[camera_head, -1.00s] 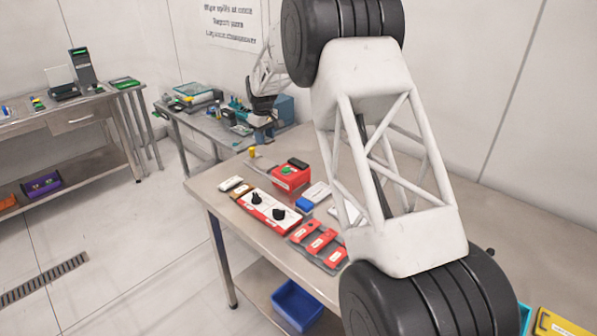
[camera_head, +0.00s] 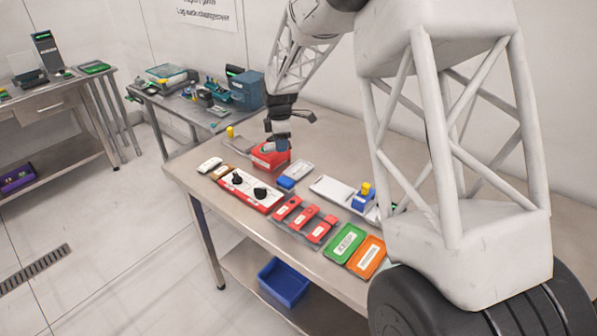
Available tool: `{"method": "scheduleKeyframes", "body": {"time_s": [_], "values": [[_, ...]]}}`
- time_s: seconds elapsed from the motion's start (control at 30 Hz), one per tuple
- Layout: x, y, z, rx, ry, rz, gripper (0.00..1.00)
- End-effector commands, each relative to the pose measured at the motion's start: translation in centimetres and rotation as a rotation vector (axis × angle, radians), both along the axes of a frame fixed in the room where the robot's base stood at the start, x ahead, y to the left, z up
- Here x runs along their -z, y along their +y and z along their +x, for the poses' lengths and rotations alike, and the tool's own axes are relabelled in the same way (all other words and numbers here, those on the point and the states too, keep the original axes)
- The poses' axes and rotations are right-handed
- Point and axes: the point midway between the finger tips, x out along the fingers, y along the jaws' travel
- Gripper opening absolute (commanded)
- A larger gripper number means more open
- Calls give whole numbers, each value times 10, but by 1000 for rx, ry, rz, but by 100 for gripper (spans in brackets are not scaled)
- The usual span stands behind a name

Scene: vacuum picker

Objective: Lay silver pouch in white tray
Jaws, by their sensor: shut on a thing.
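My gripper (camera_head: 281,131) is at the far part of the steel table, low over the red box (camera_head: 262,161). It is shut on a small grey-blue thing (camera_head: 283,139), too small to identify surely as the silver pouch. Whether that thing touches the box is unclear. A long pale tray-like piece (camera_head: 329,187) lies right of the box, partly hidden by my arm. A smaller whitish flat piece (camera_head: 299,169) lies between them. I cannot tell which of these is the white tray.
A white-and-red panel with black knobs (camera_head: 238,187), several red pieces (camera_head: 304,218), and green (camera_head: 345,243) and orange (camera_head: 368,256) cards line the front edge. A blue block with a yellow top (camera_head: 362,198) stands near my arm. A blue bin (camera_head: 284,281) is below.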

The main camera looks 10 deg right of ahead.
Motion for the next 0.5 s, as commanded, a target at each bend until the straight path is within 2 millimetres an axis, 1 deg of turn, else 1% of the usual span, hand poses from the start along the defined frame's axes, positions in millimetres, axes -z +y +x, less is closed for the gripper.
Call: {"method": "scheduleKeyframes", "body": {"time_s": [0.03, 0.2, 0.5], "values": [[1, -7, -11, -41, 0, 0, 19], [7, -28, -47, -207, -1, 0, 19], [20, -61, -112, -490, 0, 0, 19]]}}
